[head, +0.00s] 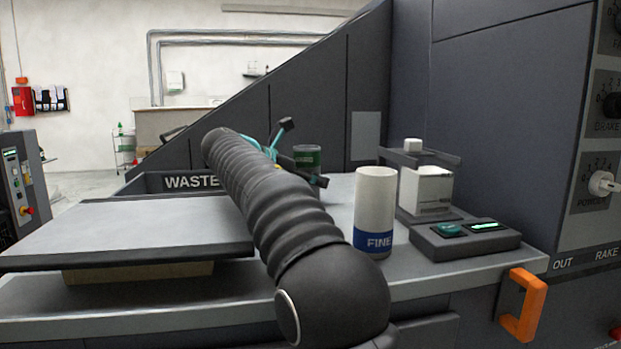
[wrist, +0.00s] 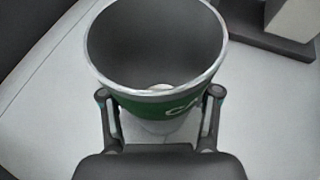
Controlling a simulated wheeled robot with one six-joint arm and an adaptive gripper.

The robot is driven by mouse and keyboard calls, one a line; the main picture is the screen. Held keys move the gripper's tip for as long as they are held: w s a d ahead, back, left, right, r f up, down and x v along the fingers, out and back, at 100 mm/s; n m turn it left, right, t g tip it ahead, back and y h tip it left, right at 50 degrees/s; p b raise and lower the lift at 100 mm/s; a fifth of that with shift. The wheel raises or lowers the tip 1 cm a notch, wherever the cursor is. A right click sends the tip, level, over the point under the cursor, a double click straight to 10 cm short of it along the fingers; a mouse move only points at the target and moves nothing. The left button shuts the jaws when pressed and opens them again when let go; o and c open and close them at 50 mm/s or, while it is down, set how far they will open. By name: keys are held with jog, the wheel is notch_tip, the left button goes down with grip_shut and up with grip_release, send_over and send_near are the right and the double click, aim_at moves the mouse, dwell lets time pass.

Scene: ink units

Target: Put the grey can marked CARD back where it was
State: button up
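The grey can (head: 307,153) with a green band stands upright at the back of the counter in the head view, partly behind my gripper. In the wrist view, I look down into its open, dark mouth. My gripper (wrist: 160,100) has one finger against each side of the can. The fingers appear closed on it. A small pale spot shows inside the can. Whether its base touches the counter cannot be told.
A white can marked FINE (head: 375,208) stands on the counter (head: 420,284) right of my arm. Behind it is a stand with a white block (head: 425,189), beside a low control box (head: 463,240). A WASTE bin (head: 160,182) and a flat grey plate (head: 130,228) lie left.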

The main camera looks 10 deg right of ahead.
jog(key=o, duration=0.4)
jog(key=shift+r, duration=0.2)
jog(key=p+v, duration=0.1)
jog(key=v, duration=1.1)
jog(key=shift+p, duration=0.4)
